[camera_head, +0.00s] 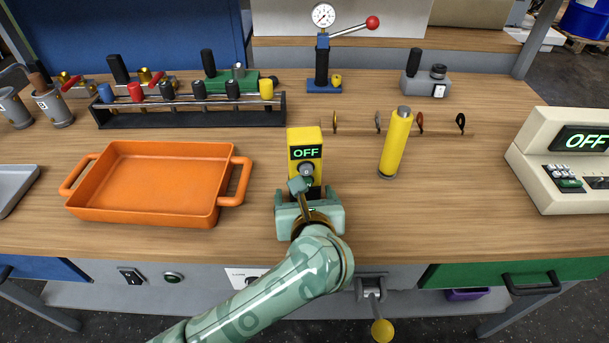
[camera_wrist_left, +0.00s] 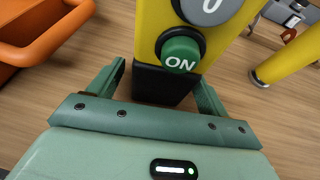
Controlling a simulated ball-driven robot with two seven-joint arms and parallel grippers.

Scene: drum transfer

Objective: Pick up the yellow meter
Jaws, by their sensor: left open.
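The yellow meter (camera_head: 304,137) stands upright on the bench, its green display reading OFF. In the left wrist view the meter (camera_wrist_left: 150,22) shows its yellow body, a green ON button, a grey 0 button and a black lower part. My left gripper (camera_head: 308,192) is in front of the meter in the head view and hides its lower part. In the left wrist view the open jaws (camera_wrist_left: 158,72) have one finger on each side of the black lower part. Whether they touch it I cannot tell. My right gripper is not in view.
A yellow cylinder (camera_head: 395,145) stands right of the meter, and an orange tray (camera_head: 150,205) lies to the left. Behind are a rack of colored handles (camera_head: 190,115) and a gauge press (camera_head: 322,60). A cream console (camera_head: 560,160) stands far right. The bench between cylinder and console is clear.

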